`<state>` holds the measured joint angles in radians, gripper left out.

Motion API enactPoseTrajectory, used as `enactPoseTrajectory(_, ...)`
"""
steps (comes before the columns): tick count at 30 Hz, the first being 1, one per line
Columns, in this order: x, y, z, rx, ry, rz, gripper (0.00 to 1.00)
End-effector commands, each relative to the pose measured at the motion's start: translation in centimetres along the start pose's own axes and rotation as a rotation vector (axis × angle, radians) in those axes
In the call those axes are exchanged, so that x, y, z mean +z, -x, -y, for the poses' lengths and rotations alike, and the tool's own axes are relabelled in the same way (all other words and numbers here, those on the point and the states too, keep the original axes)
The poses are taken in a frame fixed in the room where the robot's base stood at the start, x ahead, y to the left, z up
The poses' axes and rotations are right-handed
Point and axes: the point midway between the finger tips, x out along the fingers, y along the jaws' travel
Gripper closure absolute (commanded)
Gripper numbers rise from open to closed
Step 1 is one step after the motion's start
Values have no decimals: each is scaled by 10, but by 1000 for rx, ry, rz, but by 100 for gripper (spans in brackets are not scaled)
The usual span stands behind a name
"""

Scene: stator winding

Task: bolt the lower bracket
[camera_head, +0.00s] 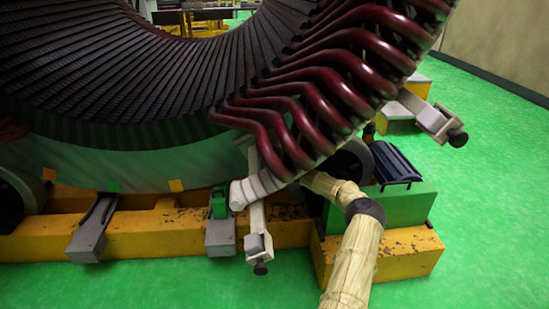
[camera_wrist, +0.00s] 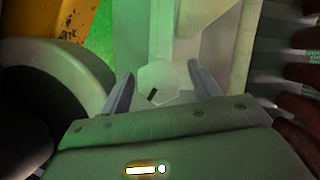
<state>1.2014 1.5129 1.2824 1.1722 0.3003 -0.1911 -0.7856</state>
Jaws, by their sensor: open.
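The lower bracket (camera_head: 256,222) is a pale metal arm hanging below the red coil ends, with a dark knob at its low end. My wrapped arm reaches in from the right, and its pale end lies against or just in front of the bracket's upper part. My fingers cannot be made out there. In the wrist view, my gripper (camera_wrist: 160,69) is open, with one grey finger on each side of a pale, hex-shaped bolt head (camera_wrist: 166,76) with a dark mark. Whether the fingers touch it, I cannot tell. Pale bracket metal (camera_wrist: 188,30) lies behind it.
Red coil ends (camera_head: 310,100) of the big stator (camera_head: 130,75) hang close above my arm's end. A yellow base (camera_head: 150,235) with grey feet stands below. Another bracket (camera_head: 425,115) sits at the upper right. Green floor is clear at the right.

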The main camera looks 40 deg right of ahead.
Motion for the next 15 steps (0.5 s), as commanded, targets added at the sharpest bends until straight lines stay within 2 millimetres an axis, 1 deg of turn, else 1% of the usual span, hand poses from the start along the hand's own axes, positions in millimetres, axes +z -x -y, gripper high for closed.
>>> enactPoseTrajectory(5, 0, 0, 0, 0, 1, 1, 38)
enactPoseTrajectory(6, 0, 0, 0, 0, 0, 0, 40)
enactPoseTrajectory(8, 0, 0, 0, 0, 0, 0, 52)
enactPoseTrajectory(12, -2, 1, -1, 1, 0, -2, 79)
enactPoseTrajectory(13, -2, 1, -1, 1, 0, -2, 82)
enactPoseTrajectory(15, -2, 1, -2, 1, 0, -2, 82)
